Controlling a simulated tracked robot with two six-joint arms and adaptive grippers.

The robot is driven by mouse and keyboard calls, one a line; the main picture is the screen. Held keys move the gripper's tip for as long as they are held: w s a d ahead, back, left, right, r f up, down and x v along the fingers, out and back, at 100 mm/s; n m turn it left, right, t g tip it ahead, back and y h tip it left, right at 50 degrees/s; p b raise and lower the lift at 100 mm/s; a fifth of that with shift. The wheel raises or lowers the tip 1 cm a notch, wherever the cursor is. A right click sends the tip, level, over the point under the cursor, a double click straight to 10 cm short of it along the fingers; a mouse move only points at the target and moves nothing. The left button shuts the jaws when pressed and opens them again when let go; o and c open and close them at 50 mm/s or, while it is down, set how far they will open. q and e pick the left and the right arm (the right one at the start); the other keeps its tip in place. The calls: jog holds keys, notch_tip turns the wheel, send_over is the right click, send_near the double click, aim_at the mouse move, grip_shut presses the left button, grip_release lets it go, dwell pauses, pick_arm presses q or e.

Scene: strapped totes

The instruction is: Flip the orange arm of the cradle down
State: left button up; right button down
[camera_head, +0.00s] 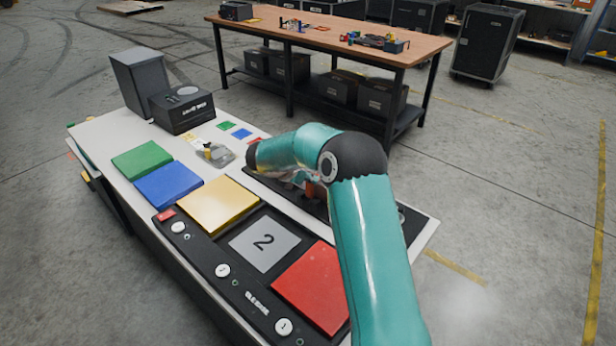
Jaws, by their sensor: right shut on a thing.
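A small orange part (311,189), which looks like the cradle's orange arm, shows just under my teal right arm. It stands over a long dark base (283,196) on the white tabletop. My right gripper (302,180) is at the orange part, shut on it as far as I can see. My own arm covers most of the gripper and the cradle, so the fingertips and the orange arm's tilt are hard to make out. My left gripper is not in view.
Green (142,160), blue (168,185), yellow (218,205) and red (314,287) pads lie along a black panel (205,257) at the front. A black box (183,110) and grey bin (141,82) stand at the far left end. A wooden workbench (330,35) stands behind.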

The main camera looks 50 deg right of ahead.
jog(key=shift+s+d, duration=0.2)
jog(key=shift+d, duration=0.1)
jog(key=shift+a, duration=0.1)
jog(key=v, duration=0.8)
jog(key=shift+w+a, duration=0.2)
jog(key=shift+f, duration=0.1)
